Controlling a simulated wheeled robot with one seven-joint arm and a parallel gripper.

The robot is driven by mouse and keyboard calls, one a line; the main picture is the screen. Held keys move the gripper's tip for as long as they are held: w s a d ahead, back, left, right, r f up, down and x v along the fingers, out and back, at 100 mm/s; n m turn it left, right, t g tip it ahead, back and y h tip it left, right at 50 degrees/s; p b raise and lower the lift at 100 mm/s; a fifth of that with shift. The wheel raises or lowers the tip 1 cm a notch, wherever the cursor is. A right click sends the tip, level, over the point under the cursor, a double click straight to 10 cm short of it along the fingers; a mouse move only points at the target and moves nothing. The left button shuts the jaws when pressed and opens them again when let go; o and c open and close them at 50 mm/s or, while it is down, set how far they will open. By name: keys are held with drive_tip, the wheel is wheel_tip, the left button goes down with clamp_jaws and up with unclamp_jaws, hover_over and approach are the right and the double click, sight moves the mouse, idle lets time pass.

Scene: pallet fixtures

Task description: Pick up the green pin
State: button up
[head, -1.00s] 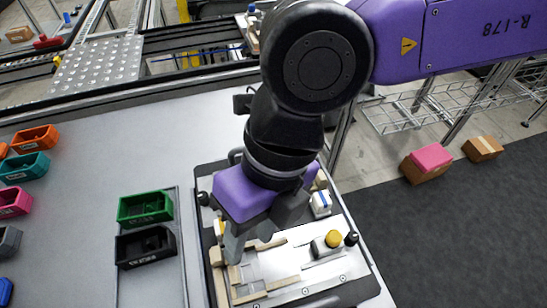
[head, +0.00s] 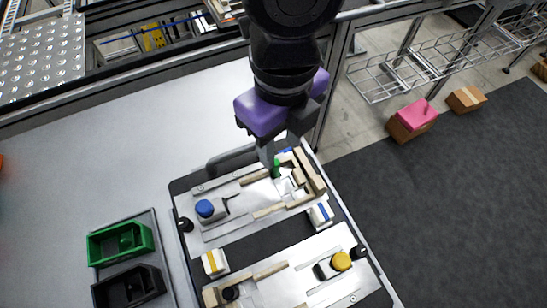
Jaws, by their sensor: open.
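A small upright green pin (head: 277,168) stands on the far fixture plate of the pallet, close to the wooden blocks. My gripper (head: 281,157) is over the far end of the pallet, fingers pointing down right by the pin. It is open. The fingers and the arm partly cover the area behind the pin, and I cannot tell whether a finger touches it or whether it is between the fingers.
The pallet (head: 250,232) also carries a blue knob (head: 205,208), a yellow knob (head: 341,261) and wooden strips. A green bin (head: 105,248) and a black bin (head: 128,288) stand on a tray at left. The grey table (head: 110,150) is clear farther back.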

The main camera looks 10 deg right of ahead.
sight(275, 169)
drive_tip(key=f, duration=0.6)
drive_tip(key=shift+w+a, duration=0.1)
drive_tip(key=shift+a, duration=0.3)
clamp_jaws()
